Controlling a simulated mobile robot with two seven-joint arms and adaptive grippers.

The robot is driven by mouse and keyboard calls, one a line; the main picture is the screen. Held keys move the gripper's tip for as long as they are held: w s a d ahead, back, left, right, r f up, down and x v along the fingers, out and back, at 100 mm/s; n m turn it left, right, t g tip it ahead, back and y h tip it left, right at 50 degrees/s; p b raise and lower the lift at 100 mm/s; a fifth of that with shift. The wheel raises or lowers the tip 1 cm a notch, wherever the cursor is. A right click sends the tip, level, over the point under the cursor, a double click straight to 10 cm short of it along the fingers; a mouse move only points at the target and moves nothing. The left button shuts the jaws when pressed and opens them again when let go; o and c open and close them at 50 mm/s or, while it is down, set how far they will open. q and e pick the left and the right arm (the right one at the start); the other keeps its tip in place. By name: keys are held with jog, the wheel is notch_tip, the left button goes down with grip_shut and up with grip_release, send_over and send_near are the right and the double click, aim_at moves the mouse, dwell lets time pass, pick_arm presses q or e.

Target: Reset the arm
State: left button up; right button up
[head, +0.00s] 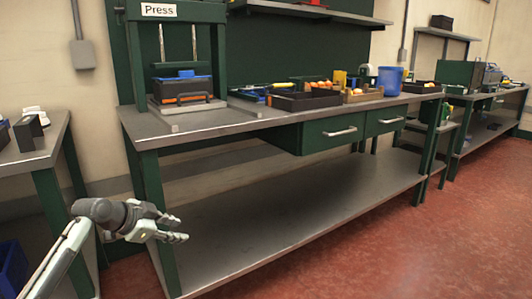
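My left gripper (181,228) hangs low at the left, in front of the green workbench (272,123) and below the height of its top. Its fingers point right and are apart, with nothing visible between them. The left arm comes in from the bottom left corner. My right gripper and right arm are not in view. Small orange items lie in and behind a wooden crate (376,96) on the bench, far from the gripper.
A press (138,60) stands on the bench's left end. A black tray (305,102) and a blue bucket (390,80) stand farther right. Another table (40,148) is at the left edge. The bench's lower shelf (290,215) is bare. Red floor (430,240) is clear at right.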

pick_arm(q)
jog(key=s+f+n+g+y+p, duration=0.25)
jog(key=s+f+n, duration=0.35)
jog(key=s+f, duration=1.35)
jog(key=s+a+f+n+g+y, duration=0.1)
jog(key=s+f+n+y, duration=0.1)
jog(key=s, duration=0.7)
jog(key=s+a+f+n+g+y, duration=0.1)
jog(key=s+f, duration=0.3)
jog(key=s, duration=0.6)
jog(key=shift+a+f+n+g+y+p, duration=0.2)
jog(key=shift+a+n+g+y+p, duration=0.2)
jog(key=shift+a+n, duration=0.35)
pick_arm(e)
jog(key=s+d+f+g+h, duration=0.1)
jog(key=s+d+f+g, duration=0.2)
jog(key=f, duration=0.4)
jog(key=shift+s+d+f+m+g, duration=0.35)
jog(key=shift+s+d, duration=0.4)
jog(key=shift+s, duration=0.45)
